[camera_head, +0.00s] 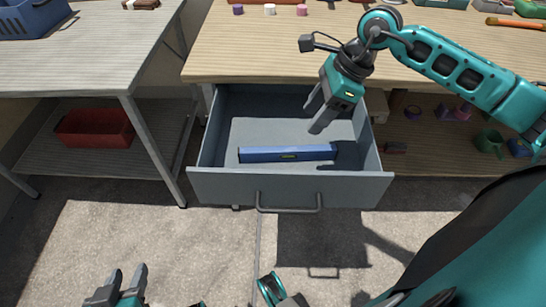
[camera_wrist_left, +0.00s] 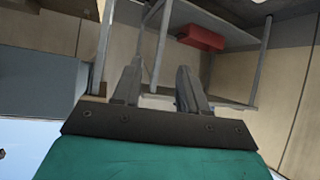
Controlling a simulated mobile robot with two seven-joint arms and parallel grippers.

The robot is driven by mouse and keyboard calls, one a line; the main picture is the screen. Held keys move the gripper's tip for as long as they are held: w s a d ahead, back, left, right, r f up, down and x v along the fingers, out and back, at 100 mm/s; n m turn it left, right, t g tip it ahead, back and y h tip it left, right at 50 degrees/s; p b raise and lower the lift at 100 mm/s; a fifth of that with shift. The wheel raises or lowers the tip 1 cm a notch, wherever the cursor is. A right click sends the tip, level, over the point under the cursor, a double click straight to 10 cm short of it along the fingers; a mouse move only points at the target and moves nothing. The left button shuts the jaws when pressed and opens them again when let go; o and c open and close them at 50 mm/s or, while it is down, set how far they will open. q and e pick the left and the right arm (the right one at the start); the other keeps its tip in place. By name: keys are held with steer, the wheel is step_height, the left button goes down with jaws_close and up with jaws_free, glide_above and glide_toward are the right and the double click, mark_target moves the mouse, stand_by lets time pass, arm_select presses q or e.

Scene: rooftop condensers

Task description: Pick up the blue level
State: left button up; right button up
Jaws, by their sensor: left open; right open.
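The blue level (camera_head: 288,153) lies flat inside the open grey drawer (camera_head: 290,188), near its front wall, running left to right. Its right end is in shadow. My right gripper (camera_head: 314,116) is open and empty, over the drawer, above and behind the level's right half, apart from it. My left gripper (camera_head: 128,276) is open and empty, low at the bottom left, far from the drawer. Its open fingers also show in the left wrist view (camera_wrist_left: 158,92).
The wooden workbench (camera_head: 240,50) stands behind the drawer, with small coloured pieces on top. A metal table (camera_head: 90,65) at left carries a blue crate (camera_head: 30,20); a red bin (camera_head: 95,128) sits on its lower shelf. The floor in front is clear.

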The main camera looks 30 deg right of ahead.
mark_target(289, 148)
steer(key=x, duration=0.2)
steer(key=b+x, duration=0.1)
steer(key=x, duration=0.4)
steer(key=shift+w+d+f+b, duration=0.15)
steer(key=shift+d+f+b, duration=0.1)
steer(key=shift+f+b, duration=0.1)
steer(key=b+x, duration=0.1)
steer(key=x, duration=0.3)
steer(key=shift+w+a+f, duration=0.1)
steer(key=shift+a, duration=0.2)
steer(key=shift+w+a+f+b, duration=0.1)
steer(key=shift+f+b, duration=0.2)
steer(key=shift+f, duration=0.1)
arm_select(q)
steer(key=shift+w+d+f, duration=0.15)
steer(key=shift+d+f, duration=0.25)
steer(key=shift+f, duration=0.4)
arm_select(e)
jaws_close()
